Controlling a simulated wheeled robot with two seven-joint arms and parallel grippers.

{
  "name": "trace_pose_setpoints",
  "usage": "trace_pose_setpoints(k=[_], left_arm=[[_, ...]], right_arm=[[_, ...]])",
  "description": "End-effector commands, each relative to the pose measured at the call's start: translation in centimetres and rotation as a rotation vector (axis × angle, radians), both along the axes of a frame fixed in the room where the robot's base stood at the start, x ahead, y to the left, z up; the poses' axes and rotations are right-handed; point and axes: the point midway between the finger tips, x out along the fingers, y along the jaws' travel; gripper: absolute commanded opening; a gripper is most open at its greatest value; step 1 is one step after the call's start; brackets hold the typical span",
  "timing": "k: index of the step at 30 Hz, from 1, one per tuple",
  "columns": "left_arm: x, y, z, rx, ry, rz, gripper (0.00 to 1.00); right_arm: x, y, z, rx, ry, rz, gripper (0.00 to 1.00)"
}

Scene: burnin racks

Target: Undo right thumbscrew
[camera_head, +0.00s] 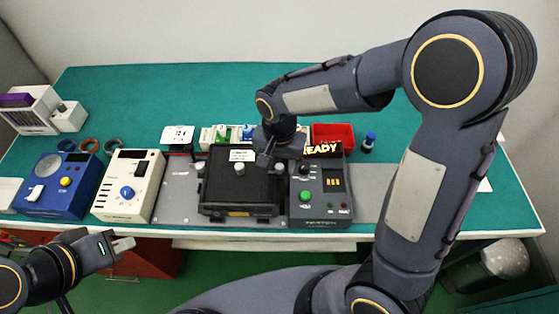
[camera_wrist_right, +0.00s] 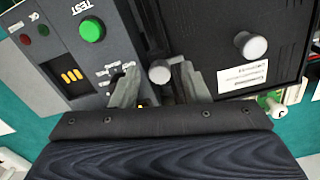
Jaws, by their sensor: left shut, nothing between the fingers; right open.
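A black lidded box (camera_head: 239,187) stands on a grey plate. The right thumbscrew (camera_head: 281,169), a pale round-headed knob, sits at its right edge beside the control panel. In the right wrist view, the right thumbscrew (camera_wrist_right: 159,72) shows between the two spread fingertips of my right gripper (camera_wrist_right: 157,84), with no clear contact. In the head view my right gripper (camera_head: 281,155) hangs over the box's right rear side, its tips partly hidden. My left gripper (camera_head: 122,245) is shut and empty, low at the left in front of the bench.
A centre knob (camera_head: 239,169) and a left thumbscrew (camera_head: 201,171) are on the box. A control panel (camera_head: 321,196) with a green button and a READY display (camera_head: 322,149) adjoins at right. White (camera_head: 128,186) and blue (camera_head: 58,184) instruments stand left.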

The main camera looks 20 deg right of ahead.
Motion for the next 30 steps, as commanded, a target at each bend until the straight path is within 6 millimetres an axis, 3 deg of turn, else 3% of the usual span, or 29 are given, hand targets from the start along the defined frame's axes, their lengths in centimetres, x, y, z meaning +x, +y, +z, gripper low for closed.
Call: trace_pose_setpoints(k=[1,11,20,30], left_arm=[[0.00,0.00,0.00,0.000,0.000,0.000,0.00],[0.00,0.00,0.00,0.000,0.000,0.000,0.00],[0.00,0.00,-0.11,0.000,0.000,0.000,0.00],[0.00,0.00,-0.62,0.000,0.000,0.000,0.00]], right_arm=[[0.00,-0.01,0.01,0.000,0.000,0.000,0.41],[-0.01,0.00,0.03,0.000,0.000,0.000,0.00],[-0.01,0.00,0.02,0.000,0.000,0.032,0.00],[-0.02,-0.04,-0.05,0.000,0.001,0.242,0.00]])
